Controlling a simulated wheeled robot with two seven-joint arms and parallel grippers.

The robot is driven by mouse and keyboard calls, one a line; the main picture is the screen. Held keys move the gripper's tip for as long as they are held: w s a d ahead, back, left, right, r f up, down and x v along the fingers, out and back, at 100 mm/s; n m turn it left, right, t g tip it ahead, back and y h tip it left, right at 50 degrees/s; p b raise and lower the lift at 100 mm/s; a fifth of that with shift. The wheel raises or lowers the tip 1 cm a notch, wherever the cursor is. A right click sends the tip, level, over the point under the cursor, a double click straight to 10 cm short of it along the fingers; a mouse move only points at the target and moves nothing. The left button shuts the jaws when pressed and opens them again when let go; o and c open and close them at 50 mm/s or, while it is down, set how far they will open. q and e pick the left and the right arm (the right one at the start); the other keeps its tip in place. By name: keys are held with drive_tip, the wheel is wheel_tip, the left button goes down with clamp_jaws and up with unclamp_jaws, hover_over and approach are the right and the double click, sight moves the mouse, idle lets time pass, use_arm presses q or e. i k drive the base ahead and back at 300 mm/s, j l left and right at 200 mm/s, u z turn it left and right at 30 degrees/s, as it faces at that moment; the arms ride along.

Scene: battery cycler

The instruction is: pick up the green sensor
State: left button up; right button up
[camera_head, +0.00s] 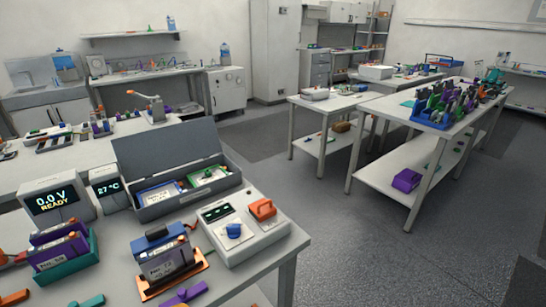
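A green-rimmed, flat item with a pale top (208,177) lies in the right part of an open grey case (185,206) on the near table. It is the closest match I see to a green sensor, but it is too small to identify surely. A blue-rimmed item (158,195) lies to its left in the same case. A teal-green clip-like piece (88,301) lies at the table's front edge, partly cut off by the picture. Neither of my grippers shows in this view.
The raised case lid (168,150) stands behind the items. A white device with an orange part (245,238) stands in front of the case.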

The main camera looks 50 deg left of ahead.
sight(208, 173)
drive_tip(key=i+l, duration=0.1)
drive_tip(key=i, duration=1.25)
drive_tip(key=i+j+u, duration=0.1)
drive_tip(key=i+u, duration=0.65)
drive_tip(key=u, duration=0.2)
drive_tip(key=i+l+u, duration=0.15)
drive_tip(key=i+u, duration=0.3)
drive_tip(key=i+l+u, duration=0.3)
drive_tip(key=u, duration=0.15)
drive_tip(key=i+j+u, duration=0.1)
drive_tip(key=u, duration=0.4)
drive_tip(key=i+u, duration=0.35)
drive_tip(key=u, duration=0.15)
drive_tip(key=i+u, duration=0.2)
drive_tip(key=u, duration=0.25)
drive_tip(key=i+l+u, duration=0.15)
drive_tip(key=u, duration=0.35)
drive_tip(key=i+l+u, duration=0.25)
drive_tip(key=u, duration=0.25)
